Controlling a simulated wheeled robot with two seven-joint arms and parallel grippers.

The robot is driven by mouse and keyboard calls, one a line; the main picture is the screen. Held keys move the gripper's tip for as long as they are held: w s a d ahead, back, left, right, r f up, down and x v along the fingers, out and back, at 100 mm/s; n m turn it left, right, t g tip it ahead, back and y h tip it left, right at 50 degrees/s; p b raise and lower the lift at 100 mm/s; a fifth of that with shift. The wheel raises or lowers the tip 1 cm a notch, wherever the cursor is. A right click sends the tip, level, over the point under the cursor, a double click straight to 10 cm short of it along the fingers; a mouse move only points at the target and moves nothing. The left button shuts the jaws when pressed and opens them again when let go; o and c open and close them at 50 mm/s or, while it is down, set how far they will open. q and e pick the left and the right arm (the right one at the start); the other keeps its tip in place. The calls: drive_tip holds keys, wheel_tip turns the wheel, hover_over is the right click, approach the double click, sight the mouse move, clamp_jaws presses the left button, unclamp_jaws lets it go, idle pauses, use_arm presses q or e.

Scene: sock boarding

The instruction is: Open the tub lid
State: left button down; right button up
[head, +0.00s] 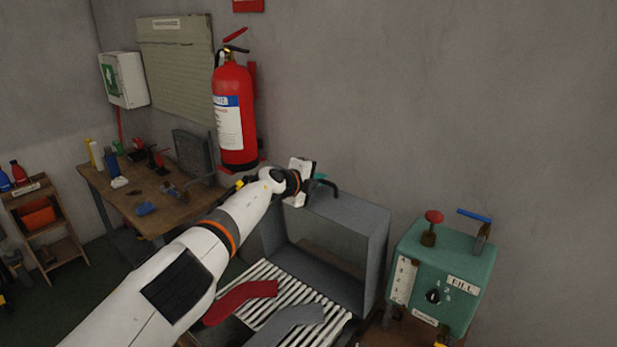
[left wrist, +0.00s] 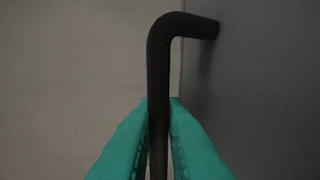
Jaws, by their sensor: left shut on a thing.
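The grey tub lid (head: 376,241) is a box-like, hollow shape standing raised at the back of the slatted rack (head: 341,325). A black bent handle (head: 332,187) is fixed at its top edge. My left gripper (head: 320,178) is at this handle, its body partly hiding it. In the left wrist view, the teal fingers of my left gripper (left wrist: 159,125) are shut on the straight part of the black handle (left wrist: 160,60), which bends right into a dark grey panel (left wrist: 255,75). My right gripper is not in view.
A red sock (head: 240,300) and a grey sock (head: 289,327) lie on the rack. A green control box (head: 445,262) with a red knob stands at the right. A fire extinguisher (head: 233,115) hangs on the wall behind my left arm. A wooden workbench (head: 120,205) stands at the left.

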use_arm(q)
drive_tip(key=shift+w+d+f, duration=0.1)
drive_tip(key=shift+w+f, duration=0.05)
drive_tip(key=shift+w, duration=0.05)
drive_tip(key=c, duration=1.8)
unclamp_jaws()
